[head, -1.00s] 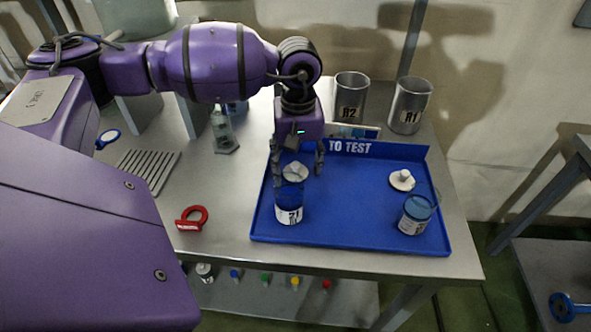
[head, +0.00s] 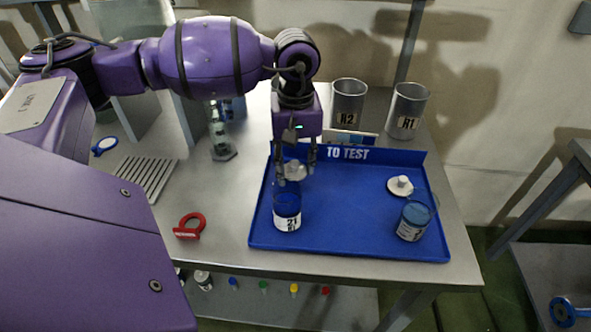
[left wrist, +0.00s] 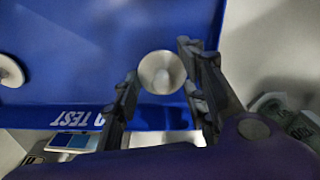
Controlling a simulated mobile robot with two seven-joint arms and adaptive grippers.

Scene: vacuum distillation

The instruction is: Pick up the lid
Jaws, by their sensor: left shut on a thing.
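My left gripper (head: 296,172) points down over the left half of the blue tray. It is shut on a pale round lid (head: 293,170), which also shows between the fingers in the left wrist view (left wrist: 161,73). A clear jar (head: 287,216) with blue contents and a label that seems to read 21 stands on the tray just in front of and below the lid. Another pale lid with a knob (head: 400,186) lies on the tray's right side, and shows partly in the left wrist view (left wrist: 8,72). My right gripper is not in view.
The blue TO TEST tray (head: 345,225) has clear floor in its middle. A second jar (head: 414,220) stands at its right. Metal cylinders R2 (head: 348,103) and R1 (head: 407,111) stand behind. A red ring-shaped item (head: 190,226) and a slotted plate (head: 148,177) lie left.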

